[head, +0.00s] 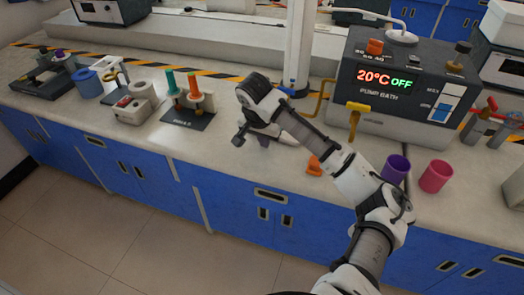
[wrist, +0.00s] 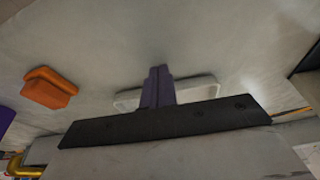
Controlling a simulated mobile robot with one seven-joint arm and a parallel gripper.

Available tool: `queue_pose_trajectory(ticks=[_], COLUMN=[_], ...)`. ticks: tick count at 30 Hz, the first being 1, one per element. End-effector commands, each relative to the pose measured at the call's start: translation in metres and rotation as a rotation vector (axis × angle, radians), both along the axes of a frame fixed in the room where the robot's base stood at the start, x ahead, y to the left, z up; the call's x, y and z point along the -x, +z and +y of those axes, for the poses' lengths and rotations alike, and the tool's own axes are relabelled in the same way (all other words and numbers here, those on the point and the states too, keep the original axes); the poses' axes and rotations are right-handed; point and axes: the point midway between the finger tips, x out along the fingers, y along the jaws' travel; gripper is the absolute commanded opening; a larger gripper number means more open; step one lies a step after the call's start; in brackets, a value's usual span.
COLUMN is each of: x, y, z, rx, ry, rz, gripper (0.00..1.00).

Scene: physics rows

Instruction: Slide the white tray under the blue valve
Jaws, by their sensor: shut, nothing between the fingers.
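The white tray (wrist: 197,92) lies flat on the bench in the wrist view, directly behind my gripper's fingers, which hide its middle. In the head view my arm hides most or all of it. My gripper (head: 264,141) points down at the bench in the head view. In the wrist view my gripper's purple fingers (wrist: 158,76) are shut together with nothing between them; I cannot tell whether they touch the tray. A small blue part (head: 287,91), probably the blue valve, shows at the foot of the white post, just behind my arm.
An orange block (head: 314,165) lies right of my gripper and shows in the wrist view (wrist: 50,88). Purple (head: 396,168) and pink (head: 436,176) cups stand farther right. The pump bath (head: 400,95) with yellow handles stands behind. A peg stand (head: 188,118) is left.

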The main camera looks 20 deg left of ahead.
Motion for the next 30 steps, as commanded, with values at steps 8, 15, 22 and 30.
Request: queue_pose_trajectory(ticks=[8,15,22,30], x=[0.0,0.0,0.0,0.0], y=[0.01,0.03,0.049,0.07], z=[0.0,0.0,0.0,0.001], rx=[-0.001,0.0,-0.001,-0.001], ry=[-0.001,0.0,0.0,0.0], rz=[0.0,0.001,0.0,0.001], gripper=[0.0,0.0,0.0,0.0])
